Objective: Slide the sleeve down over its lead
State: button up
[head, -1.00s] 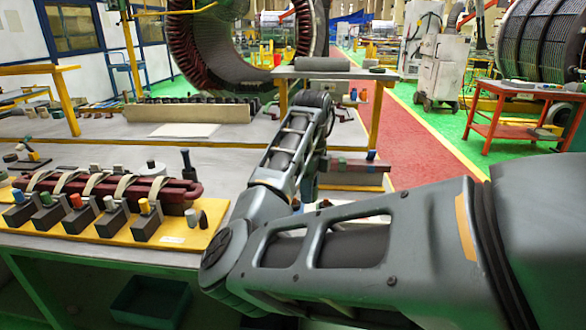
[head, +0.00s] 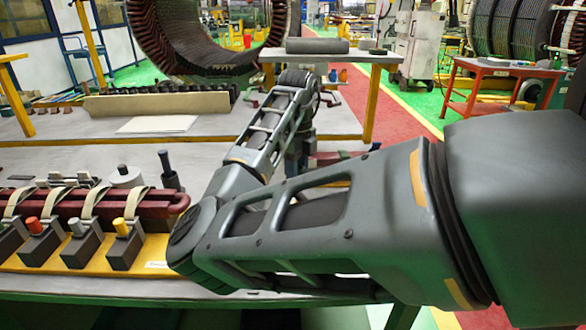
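A dark red coil bar (head: 150,207) lies along a yellow board (head: 60,265) at the left, with pale curved straps (head: 52,203) over it. In front of it stand dark blocks, each with a short coloured stub leaning from its top. I cannot tell which parts are sleeves and which are leads. My arm crosses the middle and right of the picture, folding up and then away behind itself. My gripper is hidden behind the arm.
A white round piece (head: 126,177) and a dark upright tool (head: 168,170) stand behind the coil. The grey bench (head: 85,160) has clear room there, with a white sheet (head: 158,124) farther back. A red table (head: 505,80) stands at the far right.

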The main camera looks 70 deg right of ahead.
jog(key=shift+f+b, duration=2.55)
jog(key=shift+f, duration=1.05)
jog(key=o, duration=1.1)
jog(key=shift+r, duration=3.95)
